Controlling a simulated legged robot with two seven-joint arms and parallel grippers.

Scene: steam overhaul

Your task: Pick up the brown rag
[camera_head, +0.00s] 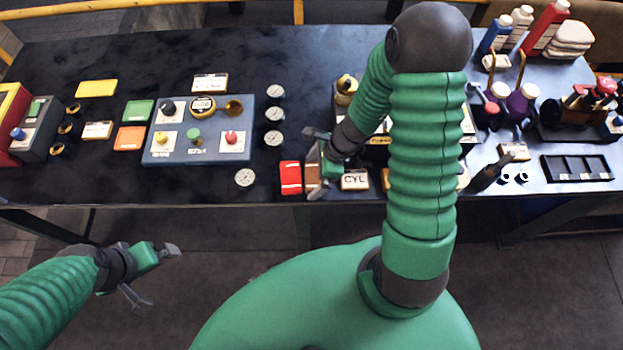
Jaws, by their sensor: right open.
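The brown rag (312,176) lies near the table's front edge, just right of a red folded cloth (290,178). Much of it is hidden by my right gripper. My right gripper (316,163) is open, with its fingers over or beside the rag; I cannot tell whether it touches it. My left gripper (159,278) is open and empty, in front of the table and below its edge in the view.
A white "CYL" label plate (355,180) stands just right of the rag. Several gauges (245,178) and a blue panel (198,145) lie to the left. My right arm hides the table's middle. Bare dark tabletop (180,60) shows at the back left.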

